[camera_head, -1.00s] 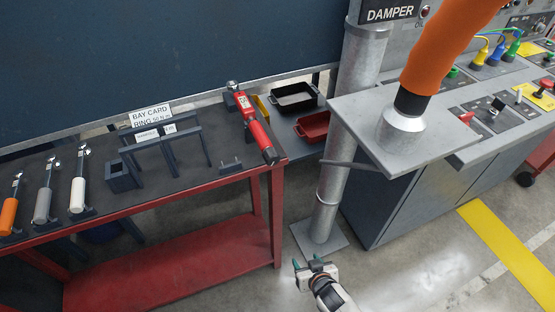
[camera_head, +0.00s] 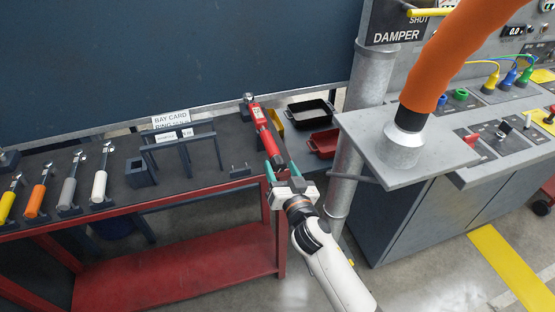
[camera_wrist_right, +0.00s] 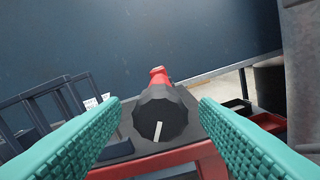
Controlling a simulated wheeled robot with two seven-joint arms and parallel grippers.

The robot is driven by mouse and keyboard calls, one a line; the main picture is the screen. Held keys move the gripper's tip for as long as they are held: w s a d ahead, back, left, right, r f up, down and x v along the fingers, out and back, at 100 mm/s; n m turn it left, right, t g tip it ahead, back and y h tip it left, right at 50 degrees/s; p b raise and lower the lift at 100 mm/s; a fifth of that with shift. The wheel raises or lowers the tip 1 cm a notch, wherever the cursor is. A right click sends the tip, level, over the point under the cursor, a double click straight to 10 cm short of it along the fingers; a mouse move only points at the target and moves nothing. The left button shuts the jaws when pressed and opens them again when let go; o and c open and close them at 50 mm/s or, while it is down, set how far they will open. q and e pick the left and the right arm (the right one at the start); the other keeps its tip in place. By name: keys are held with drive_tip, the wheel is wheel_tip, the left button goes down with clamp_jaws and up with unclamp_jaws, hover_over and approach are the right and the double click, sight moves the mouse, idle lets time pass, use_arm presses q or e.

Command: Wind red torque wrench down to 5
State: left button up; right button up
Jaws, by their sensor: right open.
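The red torque wrench (camera_head: 262,128) lies on the dark bench top at its right end, its head away from me and its handle end toward the front edge. My right gripper (camera_head: 284,174) is at the handle end, open. In the right wrist view the wrench's dark faceted end knob (camera_wrist_right: 160,116), with a white mark, sits between the two teal fingers (camera_wrist_right: 160,135), with a gap on each side. The scale on the wrench is too small to read. My left gripper is not in view.
A dark rack (camera_head: 180,150) with a bay card sits mid-bench. Black (camera_head: 310,111) and red trays (camera_head: 324,142) lie right of the wrench. A metal post (camera_head: 352,130) and control console (camera_head: 430,190) stand right.

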sight(280, 169)
drive_tip(key=shift+x, duration=1.8)
drive_tip(key=c, duration=1)
drive_tip(key=shift+o, duration=0.2)
